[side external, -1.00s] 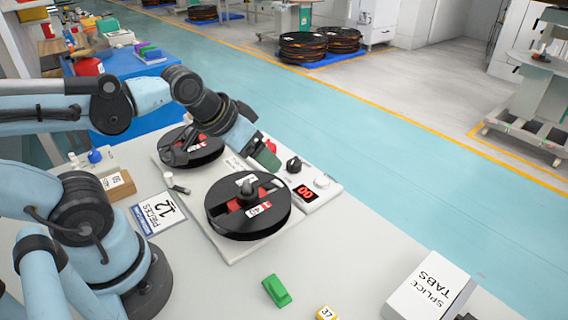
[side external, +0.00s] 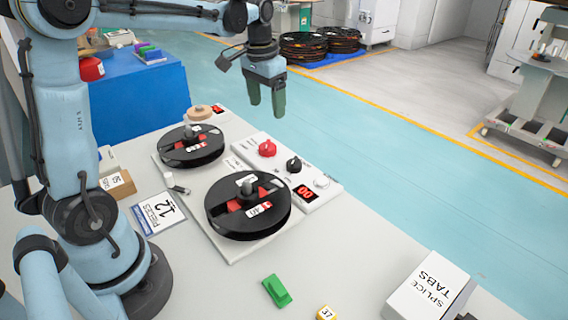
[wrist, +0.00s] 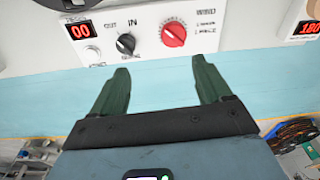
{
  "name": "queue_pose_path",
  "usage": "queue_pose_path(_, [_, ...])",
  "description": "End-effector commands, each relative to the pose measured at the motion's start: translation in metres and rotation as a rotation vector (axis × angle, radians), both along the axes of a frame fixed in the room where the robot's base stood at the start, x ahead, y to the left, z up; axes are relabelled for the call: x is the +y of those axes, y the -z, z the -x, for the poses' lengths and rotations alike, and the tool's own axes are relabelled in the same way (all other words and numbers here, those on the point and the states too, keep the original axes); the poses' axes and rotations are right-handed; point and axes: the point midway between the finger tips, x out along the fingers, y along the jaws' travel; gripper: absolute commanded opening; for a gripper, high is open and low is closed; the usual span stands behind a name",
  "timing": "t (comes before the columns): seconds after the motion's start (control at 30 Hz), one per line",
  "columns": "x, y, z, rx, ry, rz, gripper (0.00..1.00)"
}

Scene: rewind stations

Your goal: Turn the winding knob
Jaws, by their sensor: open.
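The winding knob is taken to be the red knob (side external: 267,148) on the white control panel (side external: 318,200). The red knob also shows in the wrist view (wrist: 173,33), upper middle, with lettering "WIND" near it. A black knob (side external: 294,164) sits beside it, also in the wrist view (wrist: 126,43). A red display (side external: 306,192) reads "00". My gripper (side external: 266,104) is above and beyond the panel in the side view, with green fingers pointing down. In the wrist view its fingers (wrist: 158,80) are apart with nothing between them, and both knobs lie past the fingertips.
Two black reels (side external: 191,147) (side external: 232,228) sit on a pale base left of the panel.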

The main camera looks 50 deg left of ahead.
Motion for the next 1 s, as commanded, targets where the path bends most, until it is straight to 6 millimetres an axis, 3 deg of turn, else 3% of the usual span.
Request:
queue_pose_path(0.2, [0.027, 0.014, -0.014, 0.079, -0.013, 0.025, 0.77])
queue_pose_path(0.47, [0.032, 0.027, -0.016, 0.095, -0.015, 0.03, 0.77])
queue_pose_path(1.0, [0.031, 0.114, -0.015, 0.093, -0.015, 0.03, 0.77])
